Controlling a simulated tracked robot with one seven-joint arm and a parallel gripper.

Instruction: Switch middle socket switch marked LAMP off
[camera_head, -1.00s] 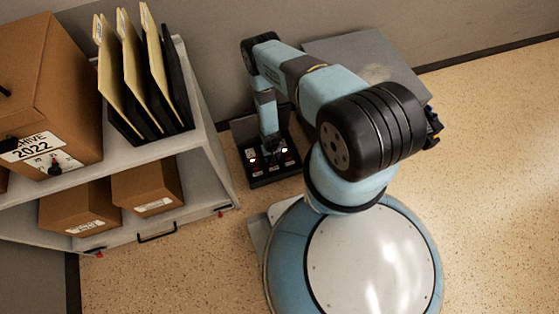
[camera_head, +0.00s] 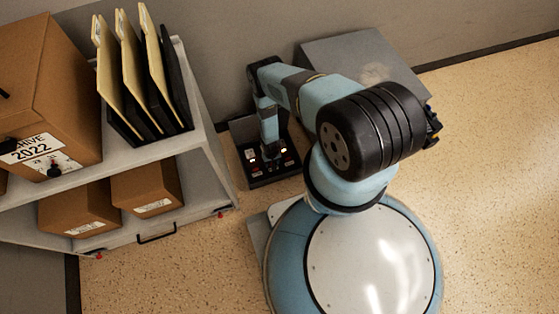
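A black socket box (camera_head: 262,178) stands low on the floor by the wall, between the shelf and my base. Small lit and red switches show on its top face. My gripper (camera_head: 270,154) points down over the middle of this box, at the end of my blue arm. The middle switch marked LAMP is hidden or too small to tell apart, and no marking can be read. Whether the fingertips touch a switch cannot be seen. The fingers are too small and dark to tell whether they are open or shut.
A grey shelf (camera_head: 205,150) at the left holds cardboard boxes (camera_head: 52,85) and a rack of upright folders (camera_head: 130,65). A grey cabinet (camera_head: 345,50) stands against the wall behind my arm. The speckled floor (camera_head: 490,180) at the right is clear.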

